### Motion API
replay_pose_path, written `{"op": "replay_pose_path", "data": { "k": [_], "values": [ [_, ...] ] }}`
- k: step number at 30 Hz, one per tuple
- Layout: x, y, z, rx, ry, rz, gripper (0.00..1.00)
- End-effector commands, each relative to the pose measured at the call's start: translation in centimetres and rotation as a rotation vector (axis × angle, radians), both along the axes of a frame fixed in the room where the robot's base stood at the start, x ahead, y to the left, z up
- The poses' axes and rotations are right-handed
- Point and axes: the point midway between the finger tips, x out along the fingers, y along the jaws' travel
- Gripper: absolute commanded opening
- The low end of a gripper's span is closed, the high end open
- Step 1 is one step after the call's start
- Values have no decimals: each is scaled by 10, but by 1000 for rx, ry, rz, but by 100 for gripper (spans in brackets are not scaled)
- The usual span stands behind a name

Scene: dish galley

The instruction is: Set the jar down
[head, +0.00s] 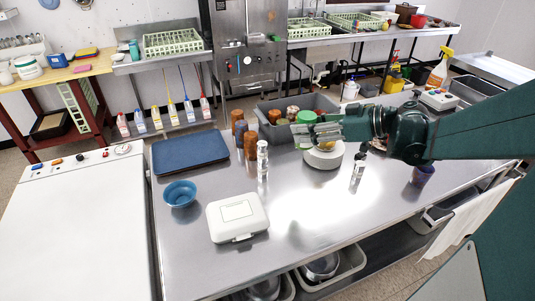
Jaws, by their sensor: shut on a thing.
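My gripper (316,132) reaches in from the right over the steel table and is shut on a jar. The jar (326,146) shows only as a small yellowish part below the fingers; the fingers hide most of it. It is over a round white base (323,160) on the table. I cannot tell whether the jar touches that base. A green round top (306,117) shows just behind the fingers; I cannot tell what it belongs to.
A grey bin (268,107) with several cups stands behind. Orange and dark tumblers (250,146) and clear glasses (262,158) stand left. A blue tray (190,152), blue bowl (180,194) and white box (238,218) lie farther left. The front middle of the steel table (300,215) is clear.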

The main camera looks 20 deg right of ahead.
Motion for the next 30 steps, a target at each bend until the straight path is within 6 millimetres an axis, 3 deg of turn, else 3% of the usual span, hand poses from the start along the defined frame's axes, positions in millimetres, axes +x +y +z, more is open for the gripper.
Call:
{"op": "replay_pose_path", "data": {
  "k": [13,30],
  "values": [
    [0,1,-30,0,0,5,22],
    [0,1,-100,1,1,5,22]
  ]
}}
